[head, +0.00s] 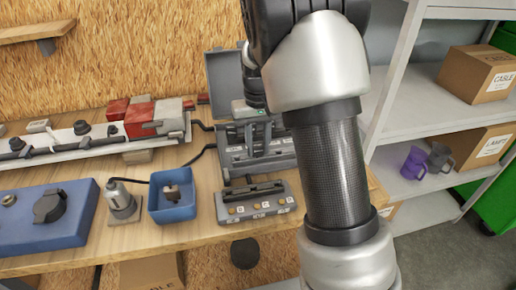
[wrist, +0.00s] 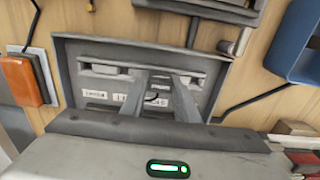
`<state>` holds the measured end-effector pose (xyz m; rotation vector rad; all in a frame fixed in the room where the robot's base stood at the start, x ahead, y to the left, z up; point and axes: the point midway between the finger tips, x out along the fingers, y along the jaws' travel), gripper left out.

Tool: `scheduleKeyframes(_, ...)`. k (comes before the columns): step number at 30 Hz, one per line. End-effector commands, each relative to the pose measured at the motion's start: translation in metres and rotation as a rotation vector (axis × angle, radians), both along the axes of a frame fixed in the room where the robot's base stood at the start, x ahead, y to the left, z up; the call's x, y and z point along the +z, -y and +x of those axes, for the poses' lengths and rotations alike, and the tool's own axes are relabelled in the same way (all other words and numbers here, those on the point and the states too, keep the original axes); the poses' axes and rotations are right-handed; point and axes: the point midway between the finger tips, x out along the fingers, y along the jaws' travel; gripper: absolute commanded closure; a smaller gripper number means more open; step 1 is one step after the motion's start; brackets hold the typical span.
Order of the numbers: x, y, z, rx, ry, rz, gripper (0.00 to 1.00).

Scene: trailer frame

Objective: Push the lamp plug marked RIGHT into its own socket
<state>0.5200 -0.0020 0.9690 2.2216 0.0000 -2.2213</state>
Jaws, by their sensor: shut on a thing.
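In the wrist view the two fingers of my gripper (wrist: 160,85) reach over a grey socket box (wrist: 75,65) and are shut on a small dark piece between them, apparently a plug. It is mostly hidden, and I cannot read its marking. The box has slots and white labels (wrist: 95,94); the one labelled RIGHT cannot be made out. I cannot tell whether the held piece touches a socket. In the head view the grey box (head: 286,160) stands open on the bench. My gripper (head: 258,128) is at it, partly hidden by my arm.
A grey block (head: 250,208) with labelled knobs lies in front of the box. A blue tray (head: 158,212) with a small item, a grey cylinder (head: 122,202) and a blue case (head: 40,232) stand left. A lamp bar with red-and-white blocks (head: 140,113) lies behind. Shelves are right.

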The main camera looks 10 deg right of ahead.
Motion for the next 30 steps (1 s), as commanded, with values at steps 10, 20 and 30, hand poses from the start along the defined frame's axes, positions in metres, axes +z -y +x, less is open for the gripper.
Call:
scheduleKeyframes(10, 0.052, 0.0, 0.001, 0.001, 0.005, 0.001, 0.81)
scheduleKeyframes(20, 0.102, 0.001, 0.0, -0.001, 0.001, 0.0, 0.81)
scheduleKeyframes(30, 0.103, 0.0, 0.0, 0.0, -0.001, 0.0, 0.81)
